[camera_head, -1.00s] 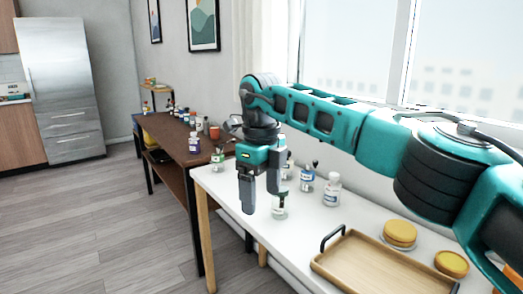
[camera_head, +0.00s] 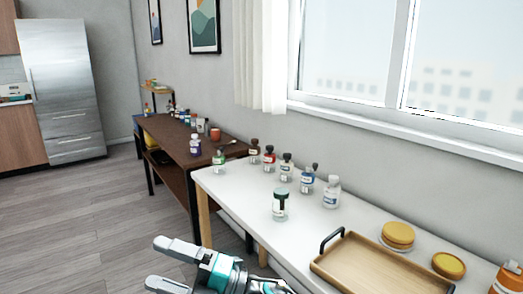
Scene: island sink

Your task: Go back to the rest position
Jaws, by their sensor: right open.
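My right gripper (camera_head: 168,264) shows at the bottom of the head view, low in front of the white table. Its two fingers are apart with nothing between them. It is clear of the table's bottles. My left gripper is not in the picture. A small jar with a dark green lid (camera_head: 280,205) stands upright on the white table (camera_head: 240,200), in front of a row of several small labelled bottles.
A wooden tray with dark handles (camera_head: 372,268) lies on the table at the right. Yellow-lidded containers (camera_head: 398,234) and an orange-labelled jar (camera_head: 508,279) stand beside it. A brown table (camera_head: 180,152) with bottles is farther back. Wooden floor (camera_head: 80,220) is open at the left.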

